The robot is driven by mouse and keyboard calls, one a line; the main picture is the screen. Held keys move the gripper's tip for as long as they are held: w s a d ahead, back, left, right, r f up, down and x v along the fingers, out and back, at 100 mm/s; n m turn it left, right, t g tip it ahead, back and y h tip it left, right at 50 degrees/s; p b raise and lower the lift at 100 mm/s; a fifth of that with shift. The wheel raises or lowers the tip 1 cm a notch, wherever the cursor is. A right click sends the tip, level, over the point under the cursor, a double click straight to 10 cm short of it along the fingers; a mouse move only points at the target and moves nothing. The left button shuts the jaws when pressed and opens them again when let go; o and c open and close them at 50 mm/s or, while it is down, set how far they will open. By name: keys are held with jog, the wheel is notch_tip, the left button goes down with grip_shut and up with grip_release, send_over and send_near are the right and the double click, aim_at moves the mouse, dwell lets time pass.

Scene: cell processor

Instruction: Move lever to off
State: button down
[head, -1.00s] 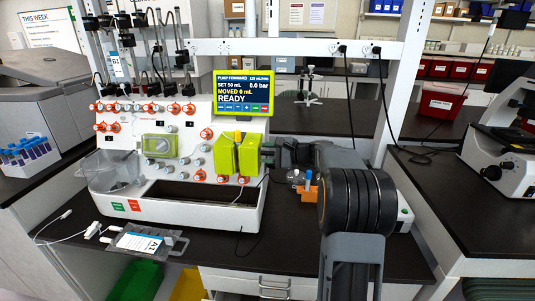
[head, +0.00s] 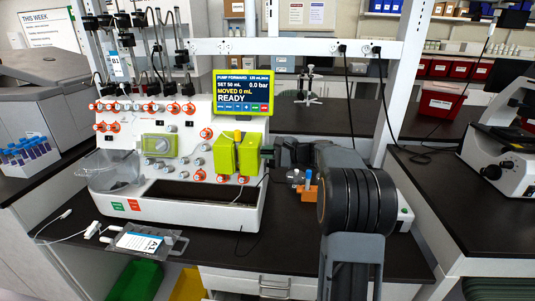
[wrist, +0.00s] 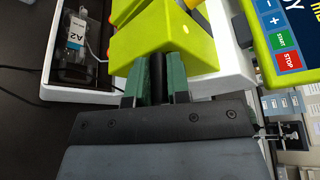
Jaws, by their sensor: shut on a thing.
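The white cell processor (head: 180,203) stands on the dark bench, with lime-green blocks (head: 247,153) at its right front. In the wrist view, a lime-green housing (wrist: 165,38) fills the space in front of my gripper (wrist: 158,88). Its green fingers are shut on a short black lever (wrist: 157,70) that sticks out from this housing. In the head view, my gripper (head: 269,156) reaches in from the right beside the green blocks; its fingertips and the lever are mostly hidden there. The screen (head: 243,93) reads READY and PUMP FORWARD.
An orange holder with tubes (head: 307,188) stands close to my arm on the right. A labelled bag (head: 140,242) and tubing lie at the front left of the bench. A microscope (head: 503,155) stands on the right bench.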

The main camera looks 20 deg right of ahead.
aim_at(259, 159)
jog(key=shift+f+b, duration=0.25)
jog(key=shift+b, duration=0.2)
notch_tip(259, 159, down, 3)
jog(key=n+t+b, duration=0.1)
jog(key=n+b, duration=0.1)
jog(key=b, duration=0.7)
jog(key=shift+s+a+r+n+t+b, duration=0.1)
jog(key=shift+n+t+b, duration=0.2)
jog(key=shift+b, duration=0.05)
jog(key=n+b, duration=0.1)
jog(key=b, duration=0.2)
jog(key=f+n+t+b, duration=0.1)
jog(key=b, duration=0.3)
jog(key=n+b, duration=0.2)
jog(key=b, duration=0.1)
jog(key=shift+w+f+y+b, duration=0.25)
jog(key=shift+f+y+b, duration=0.05)
jog(key=shift+f+y, duration=0.1)
jog(key=n+b, duration=0.2)
jog(key=b, duration=0.1)
jog(key=n+t+y+b, duration=0.1)
jog(key=b, duration=0.1)
jog(key=shift+w+d+f, duration=0.3)
jog(key=shift+w+d, duration=0.05)
jog(key=n+b, duration=0.2)
jog(key=n+y+b, duration=0.1)
jog(key=shift+w+d, duration=0.25)
jog(key=shift+w, duration=0.1)
jog(key=shift+b, duration=0.3)
